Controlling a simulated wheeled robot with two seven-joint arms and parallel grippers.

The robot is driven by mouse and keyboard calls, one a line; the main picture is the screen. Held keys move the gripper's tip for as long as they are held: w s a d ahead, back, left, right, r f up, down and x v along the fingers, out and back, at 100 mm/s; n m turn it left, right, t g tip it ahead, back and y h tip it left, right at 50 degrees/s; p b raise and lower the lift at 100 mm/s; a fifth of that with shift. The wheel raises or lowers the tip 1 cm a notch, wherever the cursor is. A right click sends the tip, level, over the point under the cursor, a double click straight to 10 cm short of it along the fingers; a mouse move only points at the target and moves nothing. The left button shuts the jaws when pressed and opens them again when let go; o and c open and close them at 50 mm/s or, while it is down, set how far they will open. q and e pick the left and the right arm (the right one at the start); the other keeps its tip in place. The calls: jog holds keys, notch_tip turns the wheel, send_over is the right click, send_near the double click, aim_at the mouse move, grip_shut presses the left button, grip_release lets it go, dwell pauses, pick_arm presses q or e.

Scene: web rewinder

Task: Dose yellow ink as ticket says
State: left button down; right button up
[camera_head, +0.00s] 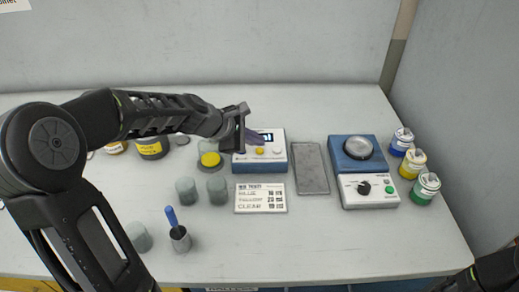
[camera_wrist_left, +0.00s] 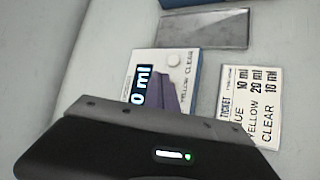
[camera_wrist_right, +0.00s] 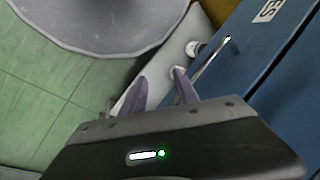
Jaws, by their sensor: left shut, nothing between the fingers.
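The dosing unit (camera_head: 276,166) is a white and blue box with a dark display and a yellow button (camera_head: 260,151). In the left wrist view, its display (camera_wrist_left: 141,88) shows "0 ml"; any digit before that is hidden. My left gripper (camera_head: 262,140) is shut and empty, with its tips over the unit's front panel near the yellow button; contact cannot be told. The ticket (camera_head: 261,198) lies in front; in the left wrist view (camera_wrist_left: 250,105) it lists yellow 20 ml. A grey cup with a yellow round surface (camera_head: 210,159) stands left of the unit. My right gripper (camera_wrist_right: 158,92) is open and empty.
Several grey-green cups (camera_head: 186,190) and a blue-handled tool in a holder (camera_head: 180,238) stand at left. A grey plate (camera_head: 312,168), a blue and white device (camera_head: 368,190) and blue, yellow (camera_head: 412,163) and green-labelled bottles stand at right. The front right table is clear.

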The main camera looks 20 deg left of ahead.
aim_at(256, 151)
pick_arm(q)
jog(key=shift+f, duration=0.1)
jog(key=shift+f+b, duration=0.3)
jog(key=shift+f, duration=0.05)
jog(key=shift+f+b, duration=0.3)
jog(key=shift+f, duration=0.05)
dwell(0.6)
dwell(0.4)
jog(key=shift+r+p, duration=0.8)
notch_tip(256, 151, up, 5)
jog(key=p, duration=0.4)
jog(key=shift+p, duration=0.3)
jog(key=shift+r, duration=0.1)
dwell(0.4)
